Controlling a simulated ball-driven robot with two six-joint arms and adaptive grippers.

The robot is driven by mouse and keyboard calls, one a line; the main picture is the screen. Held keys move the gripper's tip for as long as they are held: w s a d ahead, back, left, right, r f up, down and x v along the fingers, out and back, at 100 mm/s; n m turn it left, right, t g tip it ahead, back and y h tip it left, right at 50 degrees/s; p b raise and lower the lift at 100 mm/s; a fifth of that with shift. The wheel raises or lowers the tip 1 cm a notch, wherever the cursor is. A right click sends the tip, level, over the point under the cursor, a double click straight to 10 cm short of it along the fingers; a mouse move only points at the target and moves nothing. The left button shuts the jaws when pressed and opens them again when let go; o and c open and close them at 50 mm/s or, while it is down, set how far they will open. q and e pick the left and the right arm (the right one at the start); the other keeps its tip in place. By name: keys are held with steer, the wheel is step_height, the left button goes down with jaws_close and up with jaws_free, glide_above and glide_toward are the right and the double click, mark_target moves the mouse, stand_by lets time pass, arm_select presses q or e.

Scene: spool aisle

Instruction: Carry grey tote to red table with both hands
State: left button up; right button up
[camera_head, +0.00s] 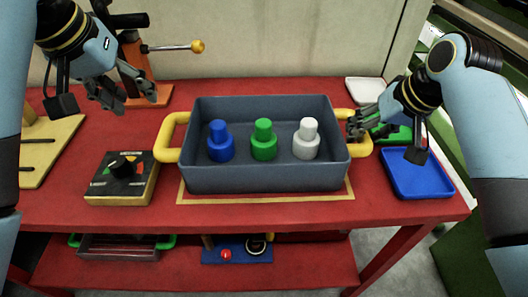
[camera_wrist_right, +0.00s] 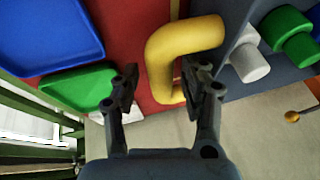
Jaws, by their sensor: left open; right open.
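The grey tote (camera_head: 265,180) sits upright on the red table (camera_head: 100,212), inside a tan-bordered rectangle. It holds a blue peg (camera_head: 221,142), a green peg (camera_head: 264,140) and a white peg (camera_head: 306,140). Its yellow left handle (camera_head: 166,138) is free. My left gripper (camera_head: 128,97) is open and empty, above and left of that handle. My right gripper (camera_head: 362,126) is open at the yellow right handle (camera_head: 361,148). In the right wrist view, this handle (camera_wrist_right: 160,55) shows at the open fingertips (camera_wrist_right: 160,85); I cannot tell whether they touch.
A black-and-yellow knob box (camera_head: 122,177) stands left of the tote. A blue tray (camera_head: 418,180) and a green tray (camera_head: 400,135) lie to the right. An orange-based lever stand (camera_head: 150,92) is at the back left. A lower shelf (camera_head: 190,272) holds more items.

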steer(key=v, duration=0.9)
steer(key=shift+r, duration=0.3)
steer(key=shift+s, duration=0.15)
